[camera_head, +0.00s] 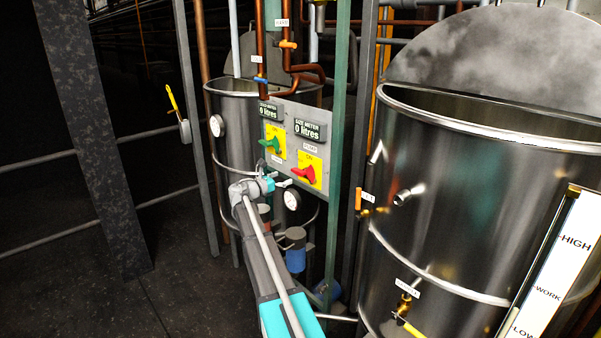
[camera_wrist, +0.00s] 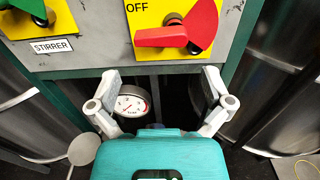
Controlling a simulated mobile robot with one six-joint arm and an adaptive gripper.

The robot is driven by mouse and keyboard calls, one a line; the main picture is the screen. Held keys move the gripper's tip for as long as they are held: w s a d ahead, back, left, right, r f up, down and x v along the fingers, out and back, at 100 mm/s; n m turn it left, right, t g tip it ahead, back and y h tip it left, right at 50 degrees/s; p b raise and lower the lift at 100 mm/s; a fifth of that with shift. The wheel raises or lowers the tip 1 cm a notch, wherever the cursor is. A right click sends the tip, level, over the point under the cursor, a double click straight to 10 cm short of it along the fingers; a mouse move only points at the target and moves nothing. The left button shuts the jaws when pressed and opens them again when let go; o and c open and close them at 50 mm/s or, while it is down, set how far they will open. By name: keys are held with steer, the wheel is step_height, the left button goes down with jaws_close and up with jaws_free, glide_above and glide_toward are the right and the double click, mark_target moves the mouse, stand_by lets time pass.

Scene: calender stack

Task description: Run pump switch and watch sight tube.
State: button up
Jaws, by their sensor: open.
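The red switch (camera_head: 306,174) sits on a yellow plate at the lower right of the grey panel (camera_head: 285,112). In the wrist view the red switch (camera_wrist: 168,37) has its handle pointing left, below the word OFF. A green switch (camera_head: 272,145) is to its left; the label under it reads STIRRER in the wrist view. The sight tube scale (camera_head: 562,255), marked HIGH, WORK and LOW, stands on the right tank; I cannot make out a liquid level. My gripper (camera_head: 281,177) is open and empty, just below the panel; its fingers (camera_wrist: 162,80) are below the red switch, apart from it.
Two meters (camera_head: 309,130) on the panel read 0 litres. A large steel tank (camera_head: 450,190) stands at right, a smaller one (camera_head: 235,115) behind the panel. A round gauge (camera_wrist: 131,104) sits between my fingers in the wrist view, farther back. A green post (camera_head: 340,120) borders the panel. Floor at left is clear.

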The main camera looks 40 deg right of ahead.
mark_target(295, 173)
steer(key=d, duration=0.7)
steer(key=shift+w+d, duration=0.3)
steer(key=shift+c, duration=0.3)
